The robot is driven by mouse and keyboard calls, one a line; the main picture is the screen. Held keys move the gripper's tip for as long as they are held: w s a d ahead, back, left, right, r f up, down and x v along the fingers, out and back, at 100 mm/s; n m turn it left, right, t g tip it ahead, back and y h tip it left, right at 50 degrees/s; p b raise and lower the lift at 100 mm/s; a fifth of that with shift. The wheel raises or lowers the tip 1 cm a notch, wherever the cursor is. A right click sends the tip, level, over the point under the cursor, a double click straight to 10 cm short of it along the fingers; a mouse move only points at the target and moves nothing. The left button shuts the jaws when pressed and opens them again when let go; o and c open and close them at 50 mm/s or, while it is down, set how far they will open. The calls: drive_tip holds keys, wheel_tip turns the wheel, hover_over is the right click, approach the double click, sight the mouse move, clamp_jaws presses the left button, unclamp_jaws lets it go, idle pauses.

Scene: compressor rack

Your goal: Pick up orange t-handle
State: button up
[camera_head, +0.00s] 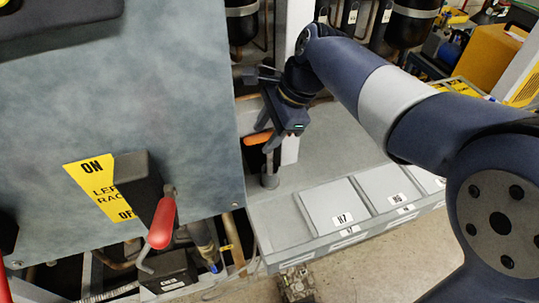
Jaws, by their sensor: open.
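The orange t-handle (257,138) shows in the head view near the middle, above the grey shelf and close to the right edge of the big blue-grey panel. A dark stem with a rounded grey base stands below it. My gripper (269,133) is open, with its dark fingers right at the handle's right part. The fingers partly hide the handle there. I cannot tell whether they touch it or whether the bar lies fully between them.
The blue-grey panel (110,100) stands close on the left, with a red-gripped lever (161,222) and a yellow ON/OFF label (88,178). A grey tray (300,178) with labelled compartments lies to the right.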

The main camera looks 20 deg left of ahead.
drive_tip(key=shift+x, duration=0.9)
clamp_jaws()
